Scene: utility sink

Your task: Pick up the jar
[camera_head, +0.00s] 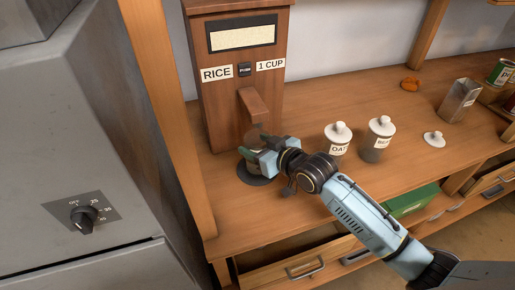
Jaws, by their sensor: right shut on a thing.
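My right gripper (262,152) is beneath the spout of the rice dispenser (237,108), shut on a container that is mostly hidden by the gripper. A greenish edge of this container (246,157) shows on its left; I cannot tell its full shape or whether it is lifted. A dark round base (255,178) lies just below it. A white-lidded jar labelled OAT (338,136) and a second white-lidded jar (379,138) stand upright on the counter, right of the gripper and apart from it. My left gripper is not in view.
A loose white lid (433,139), a metal tin (459,101) and a small orange object (411,84) lie on the wooden counter (330,95). A grey appliance (75,150) with a dial and a wooden post flank the left. Drawers below stand partly open, one with a green box (411,201).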

